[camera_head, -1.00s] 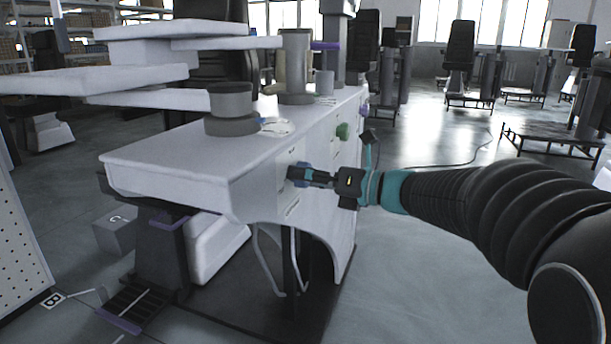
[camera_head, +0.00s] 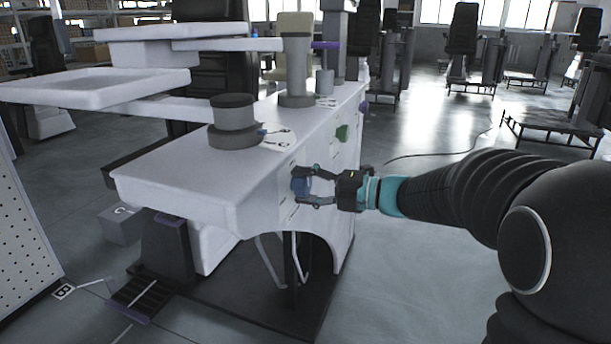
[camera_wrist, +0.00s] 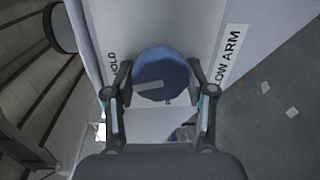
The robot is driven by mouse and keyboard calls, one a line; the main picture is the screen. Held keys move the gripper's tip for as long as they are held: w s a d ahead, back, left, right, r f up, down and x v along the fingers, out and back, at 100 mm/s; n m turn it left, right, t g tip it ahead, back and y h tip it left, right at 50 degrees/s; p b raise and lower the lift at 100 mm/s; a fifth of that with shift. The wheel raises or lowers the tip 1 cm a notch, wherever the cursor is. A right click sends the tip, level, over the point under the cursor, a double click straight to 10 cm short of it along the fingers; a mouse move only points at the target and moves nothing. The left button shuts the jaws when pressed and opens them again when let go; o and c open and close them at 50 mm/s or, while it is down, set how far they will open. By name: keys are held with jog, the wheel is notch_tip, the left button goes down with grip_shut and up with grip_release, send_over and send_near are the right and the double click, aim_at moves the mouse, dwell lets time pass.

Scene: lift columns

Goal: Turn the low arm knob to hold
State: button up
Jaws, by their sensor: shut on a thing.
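The blue knob (camera_head: 301,186) sits on the white side panel of the unit, below the worktop. In the wrist view, the knob (camera_wrist: 162,74) is round with a pale grey bar on its face. The bar lies nearly across, its left end slightly lower. The "LOW ARM" label (camera_wrist: 229,56) is right of it and a partly hidden "HOLD" label (camera_wrist: 112,66) is left of it. My gripper (camera_head: 308,186) has one finger on each side of the knob and is shut on it; it also shows in the wrist view (camera_wrist: 160,82).
A green knob (camera_head: 342,133) and a purple knob (camera_head: 363,107) are farther along the panel. The white worktop (camera_head: 190,170) carries a grey cylinder (camera_head: 233,112). White trays (camera_head: 95,88) overhang at left. Open floor (camera_head: 420,255) lies right of the unit.

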jog(key=shift+r+m+p, duration=0.1)
jog(key=shift+m+p, duration=0.8)
jog(key=shift+m, duration=0.2)
jog(key=o, duration=1.2)
jog(key=shift+c, duration=0.2)
jog(key=f+v, duration=0.1)
jog(key=v, duration=1.1)
jog(key=shift+r, duration=0.4)
jog(key=shift+w, duration=0.1)
